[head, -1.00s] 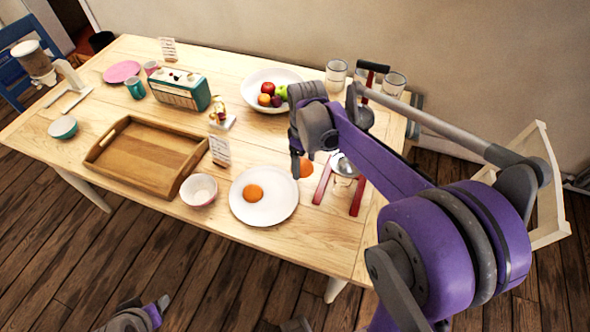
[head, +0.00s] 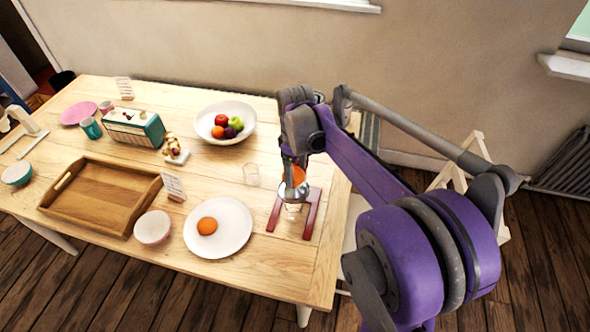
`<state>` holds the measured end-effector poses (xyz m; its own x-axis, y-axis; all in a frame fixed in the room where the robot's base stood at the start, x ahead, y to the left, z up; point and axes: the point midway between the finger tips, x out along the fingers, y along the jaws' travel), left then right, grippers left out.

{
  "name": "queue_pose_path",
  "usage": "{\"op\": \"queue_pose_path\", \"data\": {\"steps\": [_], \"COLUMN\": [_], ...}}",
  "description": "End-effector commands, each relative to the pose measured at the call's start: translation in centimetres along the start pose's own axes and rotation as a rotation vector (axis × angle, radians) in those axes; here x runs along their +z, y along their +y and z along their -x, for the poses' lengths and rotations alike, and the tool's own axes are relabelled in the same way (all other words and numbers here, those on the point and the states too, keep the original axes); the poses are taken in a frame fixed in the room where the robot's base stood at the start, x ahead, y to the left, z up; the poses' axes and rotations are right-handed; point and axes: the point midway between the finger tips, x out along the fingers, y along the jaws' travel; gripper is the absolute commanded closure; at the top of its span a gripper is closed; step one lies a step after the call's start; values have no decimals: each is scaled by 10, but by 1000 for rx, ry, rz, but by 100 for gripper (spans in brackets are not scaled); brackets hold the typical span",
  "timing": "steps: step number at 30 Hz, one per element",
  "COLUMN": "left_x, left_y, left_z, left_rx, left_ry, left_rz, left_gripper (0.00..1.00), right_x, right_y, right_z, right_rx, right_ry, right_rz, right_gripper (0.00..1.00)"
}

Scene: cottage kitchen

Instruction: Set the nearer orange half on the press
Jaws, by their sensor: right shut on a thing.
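An orange half (head: 294,175) is held in my right gripper (head: 292,168), which is shut on it. It shows right at the metal bowl of the press (head: 297,191), partly hidden by the gripper; I cannot tell whether it touches the press. The press has a red base (head: 312,214) and stands near the table's right end. The other orange half (head: 207,226) lies on a white plate (head: 234,241) to the left of the press. My left gripper is not in view.
A clear glass (head: 251,174) stands just left of the press. Behind it is a white fruit bowl (head: 243,112). The front right table corner is clear.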

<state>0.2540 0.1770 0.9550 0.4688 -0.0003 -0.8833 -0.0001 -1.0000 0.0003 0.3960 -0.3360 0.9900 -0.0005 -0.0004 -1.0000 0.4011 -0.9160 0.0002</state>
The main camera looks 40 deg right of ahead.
Motion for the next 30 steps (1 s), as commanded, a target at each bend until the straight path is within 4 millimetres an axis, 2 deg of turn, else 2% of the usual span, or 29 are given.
{"op": "queue_pose_path", "data": {"steps": [1, 12, 30], "left_x": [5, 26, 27], "left_y": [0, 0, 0], "left_z": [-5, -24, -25], "left_rx": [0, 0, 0], "left_ry": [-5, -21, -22], "left_rz": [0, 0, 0], "left_gripper": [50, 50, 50], "right_x": [1, 1, 0], "right_y": [0, 0, 0], "right_z": [-8, -44, -47], "right_rx": [-1, -1, 0], "right_ry": [-2, -2, 0], "right_rz": [0, 0, 0], "right_gripper": [43, 43, 43]}}
